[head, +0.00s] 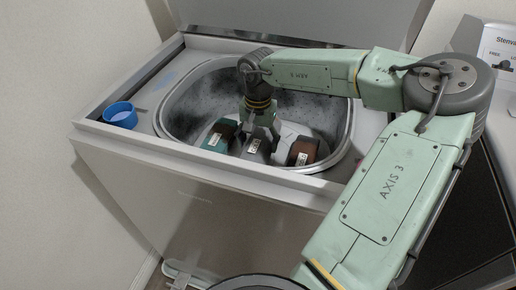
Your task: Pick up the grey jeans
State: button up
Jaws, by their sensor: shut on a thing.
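The grey jeans (257,153), a folded dark grey bundle with a small white label, are in the washer tub between other garments. My gripper (261,132) points down into the tub, directly over the grey jeans and touching their top edge. It is shut on the grey jeans; the fingertips are small and partly hidden against the cloth. The lower part of the jeans is hidden by the tub's front rim.
The open topload washer (150,144) has a metal tub rim. A teal garment (216,136) is left of the jeans, a brown one (303,151) right, and a whitish one (288,135) behind. A blue cup (120,115) stands on the washer's left corner. The raised lid (300,20) is behind.

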jog(key=c, duration=1)
